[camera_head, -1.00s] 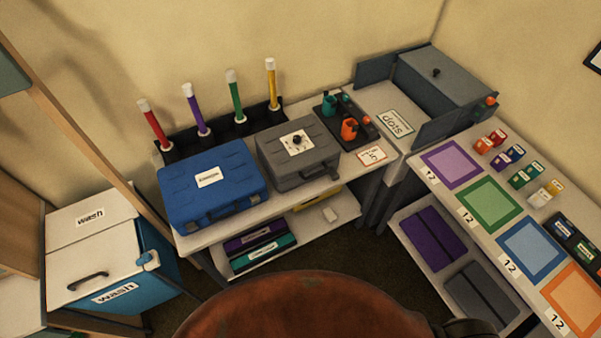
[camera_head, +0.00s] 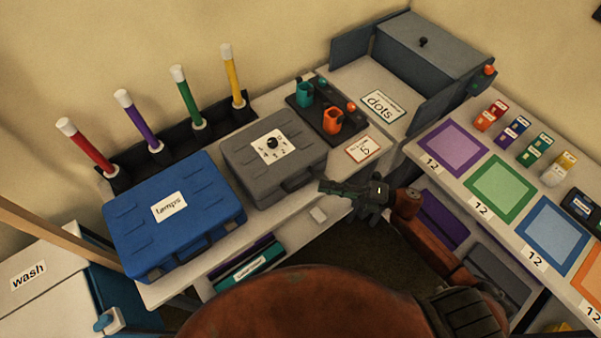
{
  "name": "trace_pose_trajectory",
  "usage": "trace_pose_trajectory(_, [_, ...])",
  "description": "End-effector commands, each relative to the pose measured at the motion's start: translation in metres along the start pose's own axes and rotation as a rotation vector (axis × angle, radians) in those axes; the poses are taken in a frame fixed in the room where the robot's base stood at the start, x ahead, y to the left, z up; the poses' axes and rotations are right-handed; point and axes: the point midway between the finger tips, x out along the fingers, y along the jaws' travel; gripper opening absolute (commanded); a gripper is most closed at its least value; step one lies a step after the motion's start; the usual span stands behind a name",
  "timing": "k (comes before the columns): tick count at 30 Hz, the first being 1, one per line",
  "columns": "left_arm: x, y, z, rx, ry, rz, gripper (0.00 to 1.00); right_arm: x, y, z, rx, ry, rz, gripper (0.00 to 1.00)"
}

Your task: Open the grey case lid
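The grey case (camera_head: 283,182) stands on the white bench between the blue case and the black tray. Its lid (camera_head: 235,155) is closed, with a white card and a round dark knob (camera_head: 272,143) on top. A handle shows on its front side. My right gripper (camera_head: 323,187) is just off the case's front right corner, over the bench's front edge, with its fingers pointing left toward the case. It looks apart from the case, with nothing seen in it. The gap between its fingers cannot be made out. My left gripper is not in view.
A blue case (camera_head: 205,190) labelled "lamps" sits close to the left. Coloured tubes stand in a black rack (camera_head: 190,140) behind. A side table (camera_head: 480,207) holds coloured squares.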

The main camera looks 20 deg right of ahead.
Motion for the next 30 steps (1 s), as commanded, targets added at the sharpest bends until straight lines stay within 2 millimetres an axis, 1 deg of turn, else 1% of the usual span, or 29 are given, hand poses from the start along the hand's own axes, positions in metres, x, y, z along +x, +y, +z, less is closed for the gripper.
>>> trace_pose_trajectory(3, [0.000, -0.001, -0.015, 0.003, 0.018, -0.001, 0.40, 0.008, 0.004, -0.002, -0.007, 0.006, 0.004, 0.17])
trace_pose_trajectory(5, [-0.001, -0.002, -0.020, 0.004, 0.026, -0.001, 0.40, 0.014, 0.004, -0.001, -0.008, 0.001, 0.004, 0.17])
trace_pose_trajectory(7, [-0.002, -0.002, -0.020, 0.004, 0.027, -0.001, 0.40, 0.023, 0.005, -0.001, -0.008, -0.003, 0.004, 0.17])
trace_pose_trajectory(12, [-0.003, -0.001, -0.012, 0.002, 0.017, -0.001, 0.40, 0.048, 0.005, 0.000, -0.007, -0.008, 0.004, 0.17])
trace_pose_trajectory(16, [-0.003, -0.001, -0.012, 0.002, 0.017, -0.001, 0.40, 0.063, 0.004, 0.000, -0.006, -0.009, 0.002, 0.17])
trace_pose_trajectory(21, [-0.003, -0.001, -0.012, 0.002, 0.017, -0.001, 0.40, 0.071, 0.003, 0.000, -0.004, -0.008, 0.001, 0.17])
trace_pose_trajectory(28, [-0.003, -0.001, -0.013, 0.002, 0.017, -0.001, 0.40, 0.072, 0.003, 0.000, -0.004, -0.007, 0.001, 0.17])
trace_pose_trajectory(30, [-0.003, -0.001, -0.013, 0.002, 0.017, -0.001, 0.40, 0.072, 0.003, 0.000, -0.004, -0.007, 0.001, 0.12])
